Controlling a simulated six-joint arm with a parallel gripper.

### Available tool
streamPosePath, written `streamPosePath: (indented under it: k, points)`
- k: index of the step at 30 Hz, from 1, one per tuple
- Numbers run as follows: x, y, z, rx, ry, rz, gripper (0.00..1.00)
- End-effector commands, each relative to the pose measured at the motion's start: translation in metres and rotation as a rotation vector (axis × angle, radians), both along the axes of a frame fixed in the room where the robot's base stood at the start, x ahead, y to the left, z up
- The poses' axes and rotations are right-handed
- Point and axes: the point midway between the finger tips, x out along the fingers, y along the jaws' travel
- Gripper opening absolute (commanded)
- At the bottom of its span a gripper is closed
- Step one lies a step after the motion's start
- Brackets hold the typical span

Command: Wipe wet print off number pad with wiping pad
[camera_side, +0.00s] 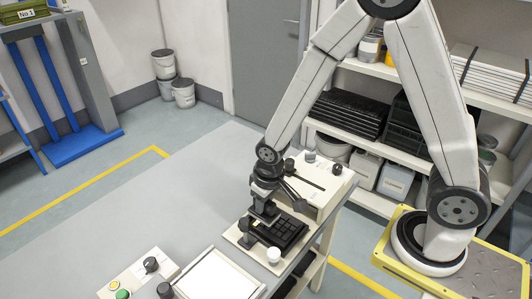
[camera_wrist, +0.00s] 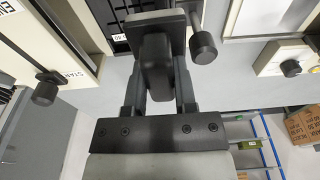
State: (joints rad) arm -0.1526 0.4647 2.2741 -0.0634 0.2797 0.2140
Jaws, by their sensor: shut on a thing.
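The number pad (camera_side: 288,236) is a block of black keys in a pale fixture near the right edge of the grey table. My gripper (camera_side: 263,216) points down over its upper left part. In the wrist view my gripper (camera_wrist: 157,88) is shut on the dark grip of the wiping pad (camera_wrist: 156,22), whose flat grey plate lies beyond the fingers. Dark keys of the number pad (camera_wrist: 117,22) show just left of the plate; the rest is hidden. I cannot tell whether the wiping pad touches the keys, or see any wet print.
A white machine with a dark lever (camera_side: 305,181) stands close behind the fixture. A framed white tray (camera_side: 218,278) and a control box with buttons (camera_side: 137,276) are nearer the camera. The table's left part is clear.

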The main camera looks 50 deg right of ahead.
Motion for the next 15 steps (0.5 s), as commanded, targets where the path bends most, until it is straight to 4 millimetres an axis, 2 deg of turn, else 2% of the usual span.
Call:
streamPosePath:
  k: [6, 15]
  points:
    - [0.0000, 0.0000, -0.0071, 0.000, 0.000, -0.001, 0.00]
    - [0.0000, 0.0000, -0.0073, 0.000, -0.001, -0.001, 0.00]
